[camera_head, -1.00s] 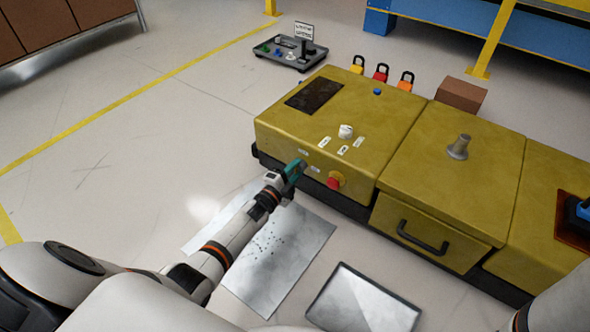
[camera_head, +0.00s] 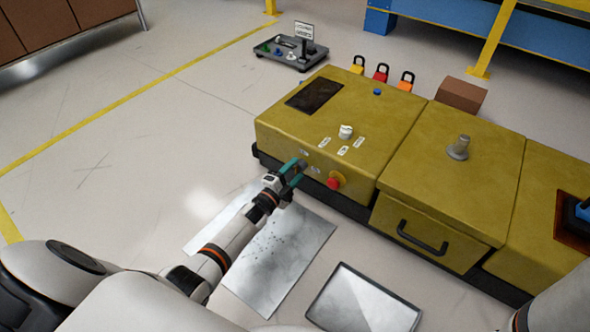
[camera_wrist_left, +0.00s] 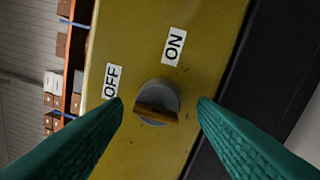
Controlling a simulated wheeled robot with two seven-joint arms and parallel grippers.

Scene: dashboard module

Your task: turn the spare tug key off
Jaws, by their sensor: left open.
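The spare tug key (camera_wrist_left: 157,113) is a brown bar across a round grey switch (camera_wrist_left: 158,94) on the front face of the yellow dashboard module (camera_head: 335,105). In the left wrist view, an OFF label (camera_wrist_left: 111,81) is up and left of it and an ON label (camera_wrist_left: 174,46) up and right. The bar lies nearly level there, its right end slightly lower; which label it points to I cannot tell. My left gripper (camera_head: 298,170) is open, with teal fingers on either side of the key and gaps showing in the left wrist view (camera_wrist_left: 160,106).
A red button (camera_head: 334,182) is close to the right of the gripper. A white knob (camera_head: 345,131) stands on the top. A drawer handle (camera_head: 422,238) juts out farther right. Metal sheets (camera_head: 275,265) lie on the floor in front. The floor at left is clear.

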